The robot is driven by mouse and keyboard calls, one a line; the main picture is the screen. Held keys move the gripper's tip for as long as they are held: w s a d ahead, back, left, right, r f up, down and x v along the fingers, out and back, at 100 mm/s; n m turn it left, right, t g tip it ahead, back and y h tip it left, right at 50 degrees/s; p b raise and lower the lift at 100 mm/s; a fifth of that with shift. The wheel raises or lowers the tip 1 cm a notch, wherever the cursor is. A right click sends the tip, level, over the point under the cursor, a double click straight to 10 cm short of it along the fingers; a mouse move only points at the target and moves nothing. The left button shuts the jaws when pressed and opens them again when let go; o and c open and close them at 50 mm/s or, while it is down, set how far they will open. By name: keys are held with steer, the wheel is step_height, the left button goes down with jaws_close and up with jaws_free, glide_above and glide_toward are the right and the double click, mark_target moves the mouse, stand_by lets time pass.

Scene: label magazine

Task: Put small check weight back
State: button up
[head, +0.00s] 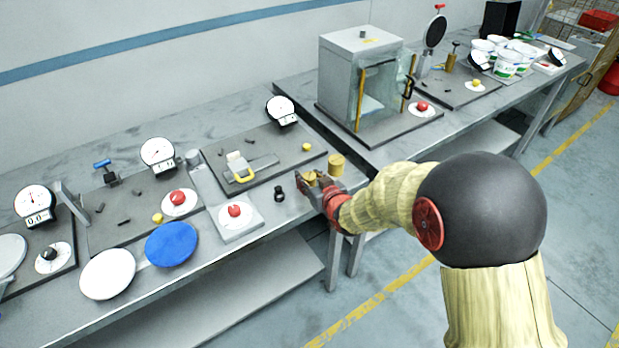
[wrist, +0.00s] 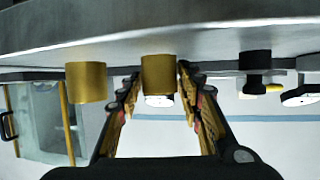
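Two brass cylindrical weights stand upright on the grey bench near its front edge. The smaller weight (head: 309,178) is at my gripper (head: 315,184); in the wrist view this weight (wrist: 159,75) appears between the fingertips (wrist: 159,79). The fingers are spread on either side of it, the right one very close to its side; I cannot tell whether they touch. The larger weight (head: 337,161) stands just beyond, outside the fingers; it shows at the left of the wrist view (wrist: 86,83). The wrist view appears upside down, with the bench at the top.
A dark mat (head: 263,152) with a yellow-handled tool (head: 240,170) lies behind. A glass-fronted cabinet (head: 362,78) stands at the back right.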

steer(key=shift+o, duration=1.2)
steer(key=shift+r, duration=0.15)
steer(key=shift+s+d+r+p, duration=0.1)
steer(key=shift+s+r+p, duration=0.05)
steer(key=shift+p, duration=0.15)
steer(key=s+d+r+m+g+h+p, duration=0.3)
steer(key=s+d+r+h, duration=0.2)
steer(key=s+d+r, duration=1.15)
steer(key=s+d+r+g, duration=0.1)
steer(key=s+g, duration=0.1)
steer(key=s, duration=0.8)
steer(key=s+d+r+m+g, duration=0.1)
steer(key=s, duration=1)
steer(key=shift+s+d+r+m+g, duration=0.15)
steer(key=shift+d+r+m+g, duration=0.15)
steer(key=shift+d+g, duration=0.1)
